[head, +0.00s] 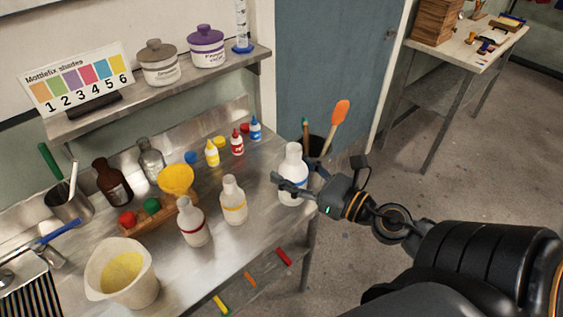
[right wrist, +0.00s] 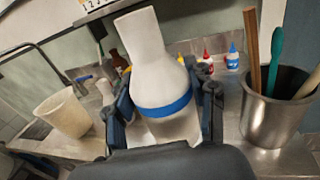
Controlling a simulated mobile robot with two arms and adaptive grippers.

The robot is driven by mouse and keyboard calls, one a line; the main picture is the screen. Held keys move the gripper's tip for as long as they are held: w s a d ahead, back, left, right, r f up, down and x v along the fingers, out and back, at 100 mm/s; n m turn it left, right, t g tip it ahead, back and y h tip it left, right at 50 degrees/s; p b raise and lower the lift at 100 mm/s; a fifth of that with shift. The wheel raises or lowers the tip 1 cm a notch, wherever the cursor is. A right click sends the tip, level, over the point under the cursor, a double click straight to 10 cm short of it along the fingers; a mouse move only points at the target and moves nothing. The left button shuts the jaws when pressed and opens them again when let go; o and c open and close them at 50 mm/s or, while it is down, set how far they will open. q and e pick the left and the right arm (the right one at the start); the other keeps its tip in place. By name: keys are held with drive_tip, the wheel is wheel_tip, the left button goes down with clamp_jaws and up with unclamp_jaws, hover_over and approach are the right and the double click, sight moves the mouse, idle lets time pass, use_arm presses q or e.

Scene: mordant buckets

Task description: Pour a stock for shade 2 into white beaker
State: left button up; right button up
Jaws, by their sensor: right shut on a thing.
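My right gripper (head: 287,187) is shut on a white bottle with a blue band (head: 294,160), at the bench's right end. The bottle is upright; I cannot tell whether its base touches the bench. The right wrist view shows the bottle (right wrist: 150,60) between the fingers (right wrist: 165,112). A white bottle with a yellow band (head: 233,193) and one with a dark red band (head: 191,232) stand to its left. The white beaker (head: 142,289) stands at the front left with yellow inside; its outside shows in the right wrist view (right wrist: 64,115). My left gripper is out of view.
A shade card (head: 80,77) numbered 1 to 6 stands on the shelf (head: 100,123). A yellow funnel (head: 176,180), a brown bottle (head: 112,183) and small dropper bottles (head: 237,144) stand behind. A metal utensil cup (right wrist: 270,115) is close right of the gripper.

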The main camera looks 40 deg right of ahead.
drive_tip(key=shift+s+a+r, duration=0.1)
drive_tip(key=shift+s+r, duration=0.15)
drive_tip(key=shift+s, duration=0.3)
drive_tip(key=shift+s+a+r, duration=0.1)
drive_tip(key=shift+s+r, duration=0.15)
drive_tip(key=shift+s, duration=0.25)
drive_tip(key=shift+f, duration=0.1)
